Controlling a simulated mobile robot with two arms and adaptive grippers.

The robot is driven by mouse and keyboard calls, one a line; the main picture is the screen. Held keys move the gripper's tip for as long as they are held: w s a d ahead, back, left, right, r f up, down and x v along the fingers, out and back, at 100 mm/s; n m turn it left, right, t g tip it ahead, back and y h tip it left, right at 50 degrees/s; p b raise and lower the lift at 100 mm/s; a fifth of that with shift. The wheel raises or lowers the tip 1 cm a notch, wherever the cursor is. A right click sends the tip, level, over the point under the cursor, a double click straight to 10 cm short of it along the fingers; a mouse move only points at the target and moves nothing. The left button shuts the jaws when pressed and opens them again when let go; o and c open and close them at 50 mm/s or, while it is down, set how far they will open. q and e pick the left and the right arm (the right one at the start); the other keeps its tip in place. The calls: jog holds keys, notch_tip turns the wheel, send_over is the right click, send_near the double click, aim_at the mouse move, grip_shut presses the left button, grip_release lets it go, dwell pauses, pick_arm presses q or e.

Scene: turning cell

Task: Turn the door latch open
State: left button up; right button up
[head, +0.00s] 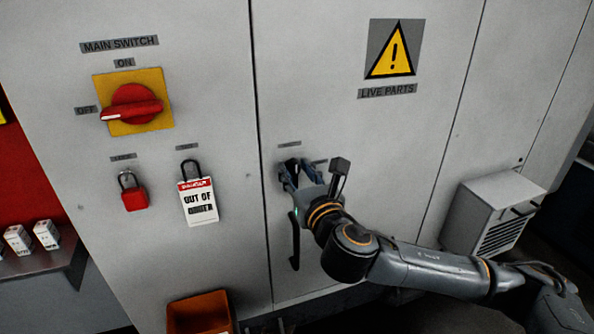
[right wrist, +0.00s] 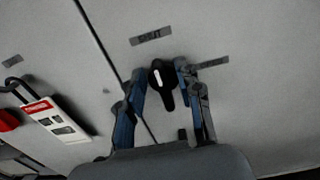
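The door latch (right wrist: 161,84) is a small black turn-knob with a white line, on the grey cabinet door. Its white line points up towards a label reading SHUT (right wrist: 151,37). My right gripper (right wrist: 160,72) is open, with one finger on each side of the latch. Small gaps seem to show between fingers and knob. In the head view my right gripper (head: 300,172) is at the door beside the seam and mostly hides the latch. My left gripper is not in view.
A black door handle (head: 294,241) hangs just below the gripper. An orange bin (head: 200,313) and a vented box (head: 492,214) stand lower.

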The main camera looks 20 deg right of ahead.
grip_shut()
jog(key=shift+m, duration=0.3)
jog(key=m, duration=0.5)
jog(key=d+m, duration=0.1)
jog(key=m, duration=0.2)
jog(key=shift+d+f, duration=0.1)
jog(key=shift+f, duration=0.2)
jog(key=m, duration=0.4)
jog(key=shift+d+f+m, duration=0.2)
jog(key=shift+f+m, duration=0.1)
jog(key=shift+m, duration=0.1)
jog(key=shift+f+m, duration=0.15)
jog(key=shift+m, duration=1)
jog(key=shift+f+m, duration=0.15)
jog(key=shift+m, duration=1)
